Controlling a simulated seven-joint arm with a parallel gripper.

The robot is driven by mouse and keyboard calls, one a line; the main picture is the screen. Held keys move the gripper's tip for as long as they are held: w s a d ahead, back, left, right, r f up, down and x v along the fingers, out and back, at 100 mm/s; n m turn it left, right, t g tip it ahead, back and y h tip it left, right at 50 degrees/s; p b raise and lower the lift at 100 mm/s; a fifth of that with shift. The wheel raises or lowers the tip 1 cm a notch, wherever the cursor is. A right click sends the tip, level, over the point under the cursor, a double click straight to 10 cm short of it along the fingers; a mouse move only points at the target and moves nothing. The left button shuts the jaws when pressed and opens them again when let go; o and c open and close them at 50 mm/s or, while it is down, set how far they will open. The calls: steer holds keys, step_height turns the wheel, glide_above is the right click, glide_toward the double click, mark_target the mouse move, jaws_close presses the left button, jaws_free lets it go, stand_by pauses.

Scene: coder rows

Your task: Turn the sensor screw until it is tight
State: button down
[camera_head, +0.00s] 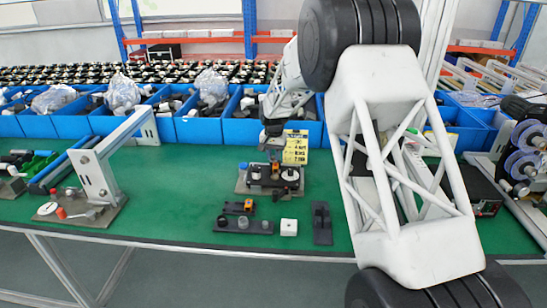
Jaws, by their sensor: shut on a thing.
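My gripper (273,155) points down over a small fixture (268,188) on the green table, near the middle of the picture. It is shut on a small part at the fixture's top, which I take to be the sensor screw; the fingers and the small size hide most of it. An orange piece (275,168) shows just under the fingertips. The fixture has a dark top on a grey-brown base plate, with a round white part (290,174) at its right. I cannot make out the thread or how deep the screw sits.
A yellow note (296,147) stands behind the fixture. In front lie a dark tray with small parts (243,225), a white block (289,227) and a dark stand (321,223). Blue bins (200,130) line the back.

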steer(key=m, duration=0.4)
steer(key=shift+m, duration=0.3)
steer(key=shift+f+m, duration=0.1)
steer(key=shift+m, duration=1.9)
steer(key=shift+m, duration=0.4)
steer(key=m, duration=0.4)
steer(key=shift+m, duration=0.3)
steer(key=m, duration=0.4)
steer(key=shift+m, duration=0.4)
